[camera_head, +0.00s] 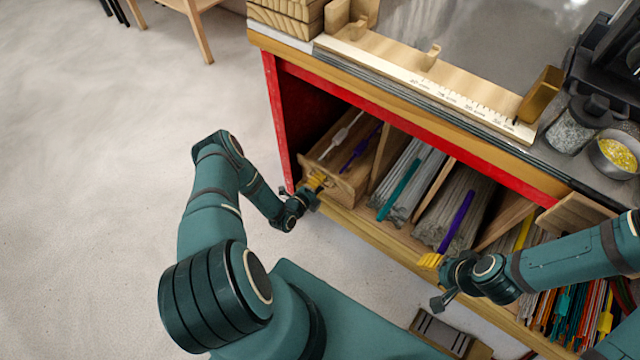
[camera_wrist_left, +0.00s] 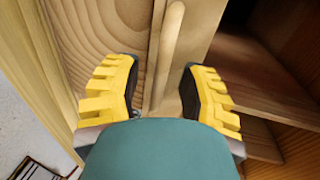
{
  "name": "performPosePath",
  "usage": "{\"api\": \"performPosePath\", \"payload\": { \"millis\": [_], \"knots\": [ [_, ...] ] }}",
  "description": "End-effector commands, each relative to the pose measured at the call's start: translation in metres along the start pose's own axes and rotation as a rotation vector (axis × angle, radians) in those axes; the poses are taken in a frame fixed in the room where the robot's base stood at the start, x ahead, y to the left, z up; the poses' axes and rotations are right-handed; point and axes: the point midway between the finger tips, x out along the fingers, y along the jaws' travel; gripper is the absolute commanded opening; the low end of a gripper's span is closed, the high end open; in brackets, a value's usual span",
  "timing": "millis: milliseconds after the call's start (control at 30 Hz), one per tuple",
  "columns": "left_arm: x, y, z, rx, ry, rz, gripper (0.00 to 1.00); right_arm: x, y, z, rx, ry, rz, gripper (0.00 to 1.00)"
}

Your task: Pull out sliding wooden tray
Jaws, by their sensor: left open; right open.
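The wooden tray (camera_head: 346,190) sits in the leftmost compartment of the red-framed workbench, with a white rod and a purple rod showing in it. My left gripper (camera_head: 317,181) is at the tray's front, its yellow fingers apart. In the left wrist view, the open left gripper (camera_wrist_left: 158,92) has one finger on each side of a narrow wooden edge or handle piece (camera_wrist_left: 172,45); I cannot tell whether the fingers touch it. My right gripper (camera_head: 430,261) is open and empty in front of the shelf, near the grey rods with a purple band.
Other compartments hold bundled grey rods (camera_head: 412,180) and coloured rods (camera_head: 570,300), split by wooden dividers. The benchtop carries a wooden ruler rail (camera_head: 430,85), a jar (camera_head: 572,130) and a bowl of yellow bits (camera_head: 615,155). The floor (camera_head: 90,180) at left is clear.

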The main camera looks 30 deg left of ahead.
Motion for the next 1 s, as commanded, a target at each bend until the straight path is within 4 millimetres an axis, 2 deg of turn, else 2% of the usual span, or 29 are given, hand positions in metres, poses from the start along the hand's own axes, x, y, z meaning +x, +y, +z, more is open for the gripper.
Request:
{"api": "performPosePath", "payload": {
  "millis": [367, 400, 467, 500, 767, 867, 1000],
  "knots": [
    [0.004, -0.001, 0.000, -0.001, 0.000, 0.000, 0.41, 0.001, 0.000, 0.000, 0.000, 0.001, 0.000, 0.47],
    [0.004, 0.000, 0.000, -0.001, 0.000, 0.000, 0.27, 0.001, 0.000, 0.000, 0.000, 0.001, 0.000, 0.47],
    [0.004, 0.000, 0.000, 0.000, 0.000, 0.000, 0.05, 0.001, 0.000, 0.000, 0.000, 0.001, 0.000, 0.47],
    [0.004, 0.000, 0.000, 0.000, 0.000, 0.000, 0.00, 0.001, 0.000, 0.000, 0.000, 0.001, 0.000, 0.47],
    [0.003, 0.000, 0.000, -0.001, 0.000, 0.000, 0.00, 0.000, 0.000, 0.000, 0.000, 0.001, 0.000, 0.47],
    [-0.003, 0.001, 0.000, -0.001, 0.001, 0.002, 0.00, -0.002, -0.001, 0.000, 0.000, 0.000, 0.000, 0.47],
    [-0.020, 0.004, -0.001, -0.002, 0.001, 0.004, 0.00, -0.008, -0.003, 0.000, 0.000, -0.003, 0.000, 0.47]
  ]
}}
